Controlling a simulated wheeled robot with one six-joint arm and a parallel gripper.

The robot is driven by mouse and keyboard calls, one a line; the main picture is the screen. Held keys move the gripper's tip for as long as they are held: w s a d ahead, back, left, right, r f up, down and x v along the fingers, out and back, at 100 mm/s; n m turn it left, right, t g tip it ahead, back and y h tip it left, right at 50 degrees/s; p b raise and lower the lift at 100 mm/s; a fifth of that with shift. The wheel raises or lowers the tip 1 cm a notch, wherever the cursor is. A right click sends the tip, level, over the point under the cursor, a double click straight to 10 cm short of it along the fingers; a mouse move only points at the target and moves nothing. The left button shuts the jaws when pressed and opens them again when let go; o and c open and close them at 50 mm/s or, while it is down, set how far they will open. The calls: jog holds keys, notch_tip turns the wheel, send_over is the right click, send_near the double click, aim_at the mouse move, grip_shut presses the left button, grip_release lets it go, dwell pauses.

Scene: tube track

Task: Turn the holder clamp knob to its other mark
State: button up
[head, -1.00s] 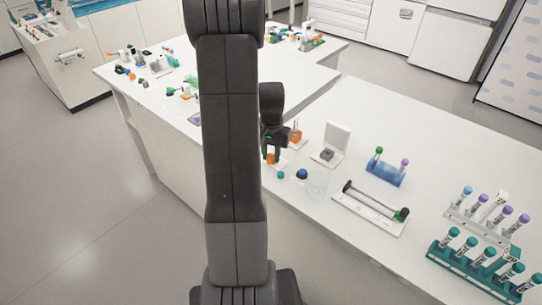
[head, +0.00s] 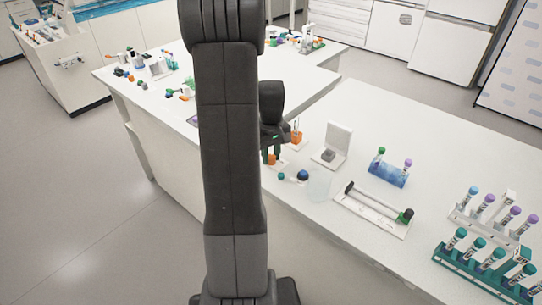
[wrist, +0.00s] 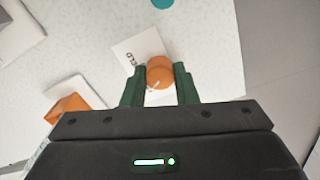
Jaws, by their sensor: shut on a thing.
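An orange round knob (wrist: 160,73) sits between the two green fingers of my gripper (wrist: 160,88) in the wrist view. The fingers are shut on its sides. A pale line shows on the knob's near left part. A white plate (wrist: 128,50) with dark printed letters, partly readable as "ED", lies beside the knob; the rest of its marking is hidden or too small to read. In the head view my gripper (head: 269,156) is low over the bench's front edge, and the knob is mostly hidden by it.
An orange block (wrist: 68,104) lies left of the gripper in the wrist view. In the head view, a blue-capped item (head: 303,175), a clear beaker (head: 319,186) and an open white box (head: 333,147) stand right of the gripper. Tube racks (head: 484,266) are farther right.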

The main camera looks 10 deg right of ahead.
aim_at(271, 156)
jog(key=shift+r+n, duration=0.1)
jog(key=shift+n, duration=0.4)
jog(key=o, duration=1)
notch_tip(271, 156, up, 14)
jog(key=shift+f+b, duration=0.15)
jog(key=shift+b, duration=0.25)
notch_tip(271, 156, down, 14)
jog(key=shift+r+p, duration=0.1)
jog(key=shift+p, duration=0.25)
jog(key=shift+r, duration=0.1)
